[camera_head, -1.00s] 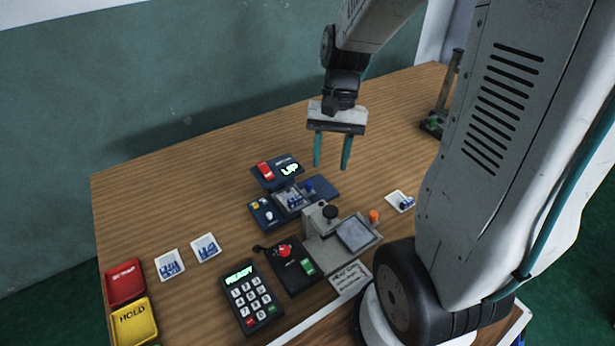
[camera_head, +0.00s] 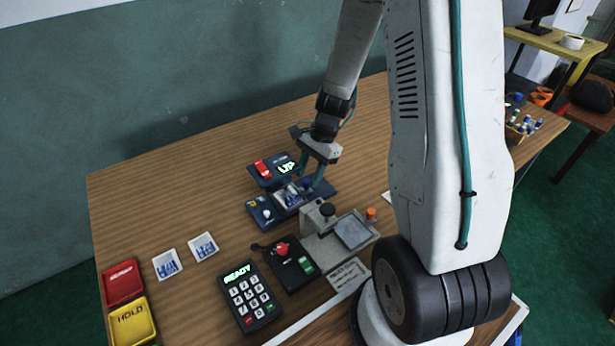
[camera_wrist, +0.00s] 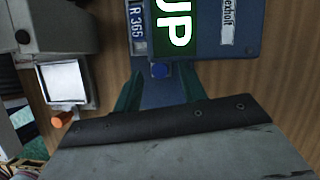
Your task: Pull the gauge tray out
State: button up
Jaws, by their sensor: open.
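The dark blue gauge (camera_head: 262,213) stands on the wooden table, with a lit "UP" display (camera_head: 286,167) at its back. Its small grey tray (camera_head: 279,200) sits in the middle and holds blue-marked pieces. My gripper (camera_head: 311,181) is low over the right side of the gauge, fingers pointing down and open. Whether the fingers are level with the knob is unclear. The wrist view also shows the "UP" display (camera_wrist: 176,22).
A grey press-like device (camera_head: 322,243) with an orange knob (camera_head: 371,213) stands just in front. A black box with a red knob (camera_head: 283,250) and a keypad (camera_head: 246,297) stand nearer. Red (camera_head: 122,283) and yellow (camera_head: 133,322) trays are at left. The table's back left is clear.

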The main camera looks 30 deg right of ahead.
jog(key=shift+x, duration=0.75)
grip_shut()
jog(key=d, duration=0.8)
grip_release()
jog(key=shift+d, duration=0.15)
